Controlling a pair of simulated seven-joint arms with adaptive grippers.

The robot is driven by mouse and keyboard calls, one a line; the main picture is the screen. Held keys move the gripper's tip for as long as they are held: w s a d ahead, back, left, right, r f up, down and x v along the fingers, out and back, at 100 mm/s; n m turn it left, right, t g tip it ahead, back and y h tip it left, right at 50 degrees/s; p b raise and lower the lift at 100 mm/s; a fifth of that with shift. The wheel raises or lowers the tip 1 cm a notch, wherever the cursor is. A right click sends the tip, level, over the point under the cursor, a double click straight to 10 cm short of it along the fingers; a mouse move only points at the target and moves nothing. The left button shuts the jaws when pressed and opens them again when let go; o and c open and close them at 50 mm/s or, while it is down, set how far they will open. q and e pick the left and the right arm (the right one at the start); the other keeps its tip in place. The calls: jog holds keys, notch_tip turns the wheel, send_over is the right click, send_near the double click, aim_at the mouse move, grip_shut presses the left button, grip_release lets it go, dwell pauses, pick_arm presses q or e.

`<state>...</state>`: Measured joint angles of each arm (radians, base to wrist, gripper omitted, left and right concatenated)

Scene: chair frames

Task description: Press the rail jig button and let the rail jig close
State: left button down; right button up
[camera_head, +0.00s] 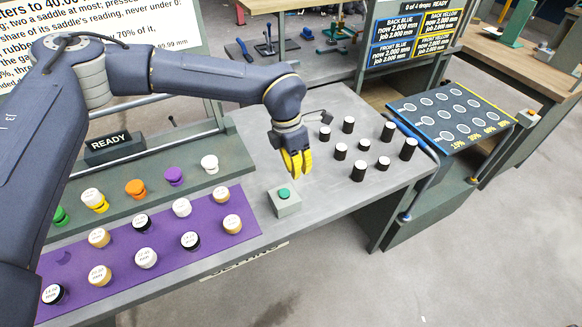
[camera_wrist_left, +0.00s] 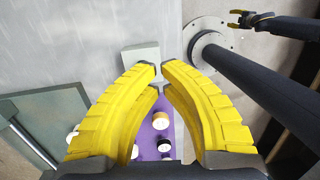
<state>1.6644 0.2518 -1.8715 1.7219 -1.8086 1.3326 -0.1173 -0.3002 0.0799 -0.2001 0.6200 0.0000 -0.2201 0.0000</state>
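The green button (camera_head: 284,194) sits on top of a small grey box (camera_head: 288,207) near the bench's front edge. In the left wrist view a pale box (camera_wrist_left: 135,82) shows partly behind the fingertips; its button is hidden. My left gripper (camera_head: 297,168) points down, a little above and behind the button in the head view, apparently apart from it. Its yellow fingers are empty, with tips almost together in the left wrist view (camera_wrist_left: 159,72). My right gripper (camera_wrist_left: 237,17) shows small at the wrist view's top right; its opening is unclear. A dark display reads READY (camera_head: 108,143) beside a long grey bar.
A purple mat (camera_head: 235,200) left of the button box holds several labelled round pieces. Coloured knobs stand on a grey-green ledge (camera_head: 190,160) behind it. Several black cylinders with white tops (camera_head: 359,170) stand to the right. A blue panel (camera_head: 450,115) with grey discs lies further right.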

aim_at(284, 192)
pick_arm(q)
jog(key=shift+t+y, duration=0.3)
jog(key=shift+y, duration=0.6)
jog(key=shift+w+a+f, duration=0.2)
jog(key=shift+a+f, duration=0.4)
jog(key=shift+f, duration=0.95)
jog(key=shift+w+a+f, duration=0.15)
jog(key=shift+a+f, duration=0.45)
jog(key=shift+f, duration=0.9)
jog(key=shift+w+a+f, duration=0.2)
jog(key=shift+a+f, duration=0.4)
jog(key=shift+f, duration=0.95)
jog(key=shift+f, duration=0.15)
jog(key=shift+f, duration=0.65)
jog(key=shift+r, duration=2.7)
